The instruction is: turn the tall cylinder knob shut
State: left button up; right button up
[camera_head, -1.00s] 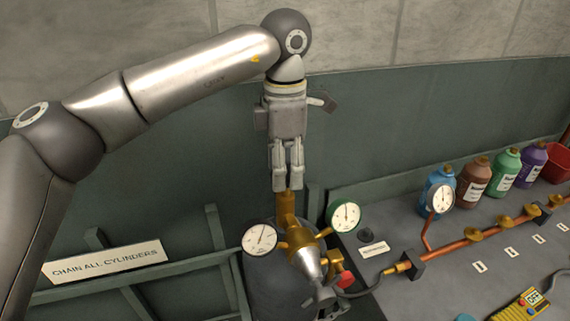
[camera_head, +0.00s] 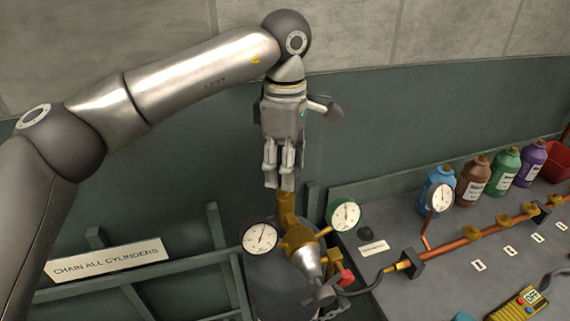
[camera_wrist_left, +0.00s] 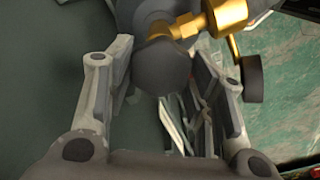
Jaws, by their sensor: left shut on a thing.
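The tall cylinder (camera_head: 262,285) stands at the bottom middle of the head view, dark grey, with a brass valve (camera_head: 286,203) on top. My left gripper (camera_head: 279,187) points down over the top of the valve with its fingers shut. In the left wrist view, a dark rounded knob (camera_wrist_left: 162,68) sits between the fingers, and my left gripper is shut on it. In the head view the fingers hide the knob. My right gripper is not in view.
A white-faced gauge (camera_head: 260,237) and a green-rimmed gauge (camera_head: 343,214) flank the valve closely. A red knob (camera_head: 346,278) is below them. To the right, a bench holds a copper pipe (camera_head: 466,240) and several bottles (camera_head: 474,182). A sign (camera_head: 107,260) hangs on the rail at left.

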pick_arm(q)
jog(key=shift+r, duration=0.15)
jog(key=o, duration=1)
jog(key=shift+o, duration=0.2)
notch_tip(320, 180, up, 12)
